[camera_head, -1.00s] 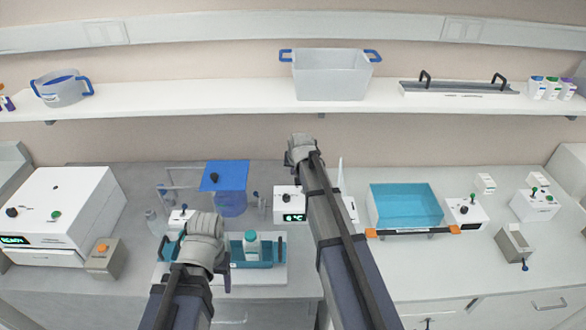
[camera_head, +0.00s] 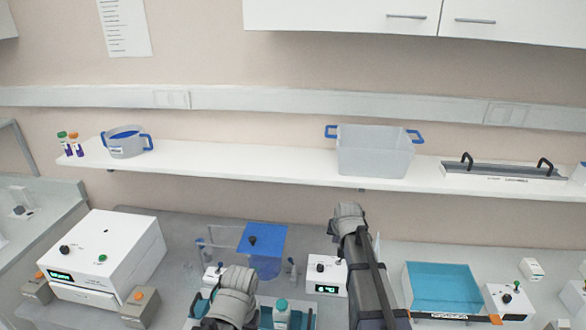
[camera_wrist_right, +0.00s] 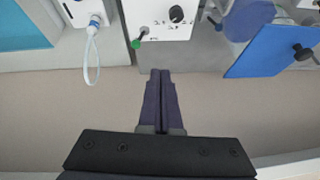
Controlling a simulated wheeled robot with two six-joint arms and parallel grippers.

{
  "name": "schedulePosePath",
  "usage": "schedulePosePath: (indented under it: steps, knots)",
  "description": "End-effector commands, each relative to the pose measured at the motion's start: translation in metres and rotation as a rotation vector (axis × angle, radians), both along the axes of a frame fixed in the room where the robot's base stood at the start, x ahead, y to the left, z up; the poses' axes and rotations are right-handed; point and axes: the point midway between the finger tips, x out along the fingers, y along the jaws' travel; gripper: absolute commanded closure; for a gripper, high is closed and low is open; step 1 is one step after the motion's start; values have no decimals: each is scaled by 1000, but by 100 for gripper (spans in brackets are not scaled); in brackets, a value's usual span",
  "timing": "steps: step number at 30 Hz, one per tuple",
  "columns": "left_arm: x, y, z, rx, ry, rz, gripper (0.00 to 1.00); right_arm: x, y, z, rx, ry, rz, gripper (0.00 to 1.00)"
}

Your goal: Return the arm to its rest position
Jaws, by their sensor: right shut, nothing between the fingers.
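My right arm (camera_head: 365,270) rises from the bottom of the head view, right of centre. Its wrist is in front of the wall, below the shelf, and the fingers are hidden there. In the right wrist view my right gripper (camera_wrist_right: 160,73) is shut and empty, its two dark fingers together. The fingertips are near a white box with a green knob (camera_wrist_right: 157,18). My left arm's grey wrist (camera_head: 237,287) shows at the bottom, in front of the bench items; its fingers are hidden.
A wall shelf (camera_head: 250,166) holds a grey bin with blue handles (camera_head: 375,150) and a round tub (camera_head: 124,143). On the bench are a blue-lidded container (camera_head: 270,240), a teal basin (camera_head: 442,288) and a large white machine (camera_head: 98,254).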

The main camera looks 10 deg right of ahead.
Motion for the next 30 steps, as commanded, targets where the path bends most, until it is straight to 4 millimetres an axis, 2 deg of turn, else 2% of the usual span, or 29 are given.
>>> schedulePosePath:
  steps: [2, 5, 9, 12, 15, 18, 21, 24, 30]
  knots:
    - [0, 0, -10, 0, 0, -1, 34, -13, 16, -12, -4, 25, 31, 100]
    - [0, 0, -28, 1, 0, -2, 34, -44, 53, -37, -21, 92, 111, 100]
    - [0, 0, -60, 1, 0, -5, 34, -112, 115, -79, -64, 229, 273, 100]
    - [0, 0, -80, 2, 0, -8, 34, -164, 149, -104, -100, 328, 389, 100]
    - [0, 0, -97, 2, 0, -10, 34, -211, 173, -123, -136, 419, 492, 100]
    - [0, 0, -109, 3, 0, -12, 34, -249, 187, -136, -167, 489, 572, 100]
    - [0, 0, -116, 3, 0, -13, 34, -273, 195, -143, -189, 538, 625, 100]
    - [0, 0, -119, 2, 0, -14, 34, -285, 198, -145, -201, 562, 652, 100]
    - [0, 0, -118, 2, 1, -14, 34, -287, 199, -144, -204, 571, 659, 100]
